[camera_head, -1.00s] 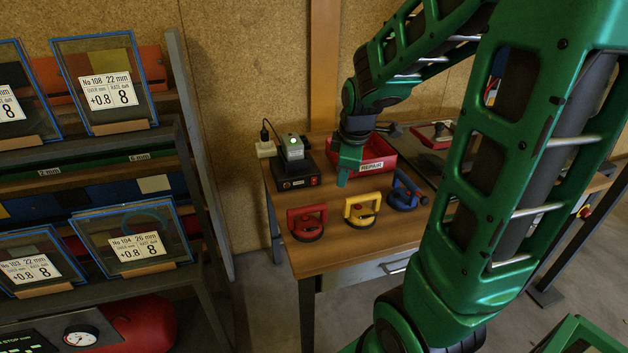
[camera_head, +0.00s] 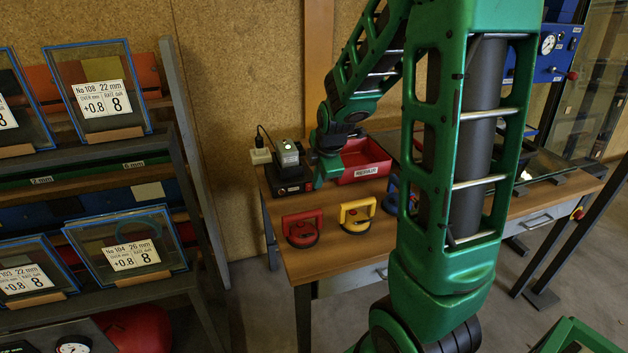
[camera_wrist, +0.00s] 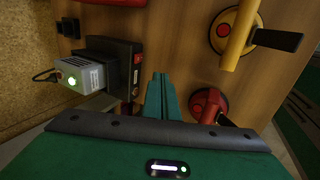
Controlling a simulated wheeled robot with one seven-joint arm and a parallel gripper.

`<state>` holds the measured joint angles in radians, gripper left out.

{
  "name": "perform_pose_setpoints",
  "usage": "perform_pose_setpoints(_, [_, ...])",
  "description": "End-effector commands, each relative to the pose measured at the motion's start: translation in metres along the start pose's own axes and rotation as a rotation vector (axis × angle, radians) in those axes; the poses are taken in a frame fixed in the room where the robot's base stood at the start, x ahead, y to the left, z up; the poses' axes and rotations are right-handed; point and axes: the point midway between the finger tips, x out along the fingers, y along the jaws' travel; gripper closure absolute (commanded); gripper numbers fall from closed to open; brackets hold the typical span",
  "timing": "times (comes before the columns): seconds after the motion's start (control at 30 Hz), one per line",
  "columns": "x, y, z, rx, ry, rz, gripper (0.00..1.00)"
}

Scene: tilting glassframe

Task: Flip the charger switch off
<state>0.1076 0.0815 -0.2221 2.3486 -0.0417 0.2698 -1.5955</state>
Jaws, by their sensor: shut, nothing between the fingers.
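The charger is a black box (camera_head: 283,180) at the back left of the wooden workbench, with a grey battery pack (camera_head: 289,152) with a green light on top. In the wrist view the black box (camera_wrist: 122,62) has a small red spot on its front face, which may be the switch (camera_wrist: 137,59); the switch's position is too small to tell. My gripper (camera_head: 319,181) is just right of the charger, above the bench, apart from it as far as I can see. In the wrist view my gripper (camera_wrist: 160,78) is shut and empty, with its fingers to the right of the box's front.
A red bin (camera_head: 366,160) stands behind my gripper. Red (camera_head: 301,228) and yellow (camera_head: 357,214) suction lifters stand in front, with a blue one (camera_head: 391,196) partly behind my arm. A glass rack (camera_head: 110,190) stands left of the bench.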

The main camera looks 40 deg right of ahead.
Motion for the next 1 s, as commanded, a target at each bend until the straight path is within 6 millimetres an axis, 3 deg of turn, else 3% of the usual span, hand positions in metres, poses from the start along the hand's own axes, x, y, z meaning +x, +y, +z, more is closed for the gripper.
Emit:
perform_pose_setpoints(0.53, [0.083,0.0,0.001,0.001,-0.001,-0.003,1.0])
perform_pose_setpoints(0.7, [0.088,0.025,0.001,0.001,0.0,0.0,1.0])
perform_pose_setpoints(1.0, [0.091,0.038,0.001,0.001,0.0,-0.001,1.0])
